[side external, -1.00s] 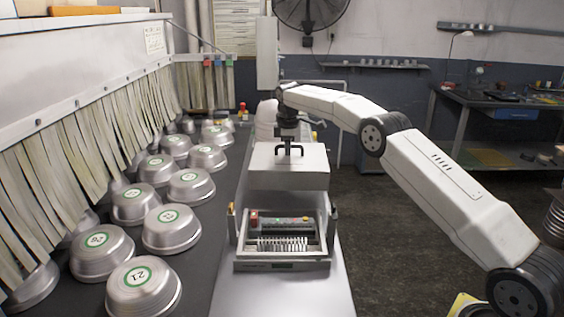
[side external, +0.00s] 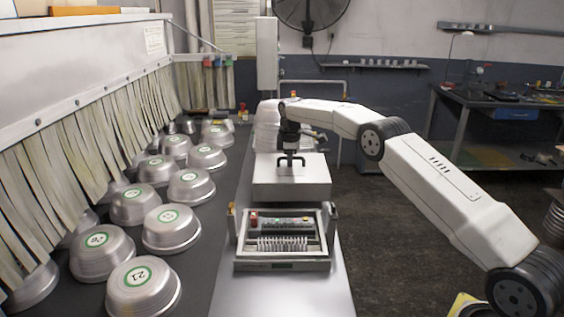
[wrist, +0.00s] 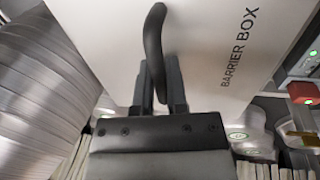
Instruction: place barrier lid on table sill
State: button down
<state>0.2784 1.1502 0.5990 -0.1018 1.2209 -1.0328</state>
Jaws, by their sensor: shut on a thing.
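The barrier lid (side external: 291,192) is a pale grey-white box-shaped cover with a dark handle on top. It appears level, just behind the open barrier box (side external: 283,265) in the side view. My gripper (side external: 290,158) is shut on the lid's handle from above. In the wrist view my fingers (wrist: 160,92) close around the curved dark handle (wrist: 153,45), and the lid's face (wrist: 215,45) reads "BARRIER BOX". The metal table sill (side external: 290,296) runs under the box. The lid's underside is hidden, so I cannot tell whether it touches the sill.
Upturned numbered metal pans (side external: 143,287) stand on the dark belt at left, beside strip curtains (side external: 60,170). A white stack (side external: 268,135) stands behind the lid. The open box holds a red button (side external: 253,218) and a row of metal parts. Bare sill shows in front.

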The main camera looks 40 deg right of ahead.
aim_at(290, 170)
jog(key=shift+f, duration=1.9)
jog(key=shift+f, duration=0.1)
jog(key=c, duration=0.7)
grip_release()
jog(key=shift+f, duration=0.15)
jog(key=shift+o, duration=0.2)
notch_tip(290, 170, up, 12)
jog(key=s+a, duration=0.1)
jog(key=shift+s+a, duration=0.35)
jog(key=shift+a, duration=0.1)
